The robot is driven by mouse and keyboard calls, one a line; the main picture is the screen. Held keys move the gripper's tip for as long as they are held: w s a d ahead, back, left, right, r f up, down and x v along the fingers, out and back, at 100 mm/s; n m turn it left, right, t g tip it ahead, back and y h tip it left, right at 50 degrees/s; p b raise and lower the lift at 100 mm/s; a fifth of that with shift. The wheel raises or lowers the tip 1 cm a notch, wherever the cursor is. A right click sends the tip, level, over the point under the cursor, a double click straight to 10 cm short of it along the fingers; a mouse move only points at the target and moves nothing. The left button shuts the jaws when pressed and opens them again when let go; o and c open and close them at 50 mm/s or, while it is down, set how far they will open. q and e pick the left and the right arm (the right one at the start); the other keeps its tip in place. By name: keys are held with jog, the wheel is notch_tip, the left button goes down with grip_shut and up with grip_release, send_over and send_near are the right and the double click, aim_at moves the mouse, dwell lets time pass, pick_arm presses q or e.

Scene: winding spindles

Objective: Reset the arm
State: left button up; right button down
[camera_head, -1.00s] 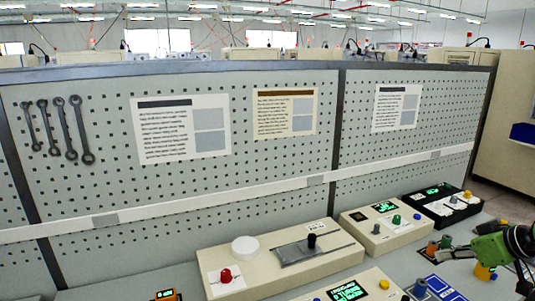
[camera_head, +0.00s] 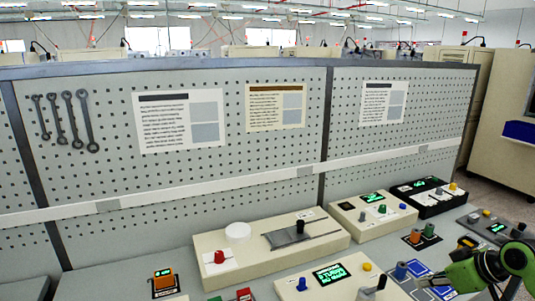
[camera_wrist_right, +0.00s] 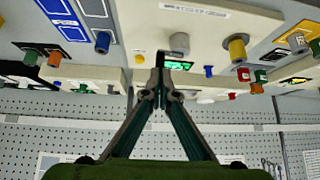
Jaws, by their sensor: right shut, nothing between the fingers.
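My right arm (camera_head: 490,265), green with black joints, comes in at the lower right of the head view, low over the bench. The bench appears upside down in that view, with control boxes beyond the fingertips. My left gripper is in neither view.
A beige box (camera_head: 208,243) with a red knob (camera_head: 219,257) and white disc (camera_head: 237,231) stands by the pegboard (camera_head: 230,170). Further boxes with knobs and green displays (camera_head: 328,274) crowd the bench near my right arm. Wrenches (camera_head: 66,120) hang at the left.

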jog(key=s+a+f+n+g, duration=0.1)
jog(key=s+a+f+g, duration=0.2)
jog(key=s+a+f, duration=1.3)
jog(key=s+a+f+m+h, duration=0.1)
jog(key=s+a+m+h, duration=0.1)
jog(key=s, duration=0.7)
jog(key=s+a+f+m+h, duration=0.1)
jog(key=s+m, duration=0.1)
jog(key=s, duration=0.7)
notch_tip(320, 180, down, 32)
jog(key=s+g+b, duration=0.2)
jog(key=b, duration=0.4)
pick_arm(q)
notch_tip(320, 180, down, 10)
jog(key=b, duration=0.4)
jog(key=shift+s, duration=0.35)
pick_arm(e)
jog(key=s+d+f, duration=0.2)
jog(key=s+f, duration=1.4)
jog(key=f, duration=0.3)
jog(key=shift+s+d+f+g+h, duration=0.25)
jog(key=shift+d+f+g+h, duration=0.05)
jog(key=shift+d+f+g, duration=0.1)
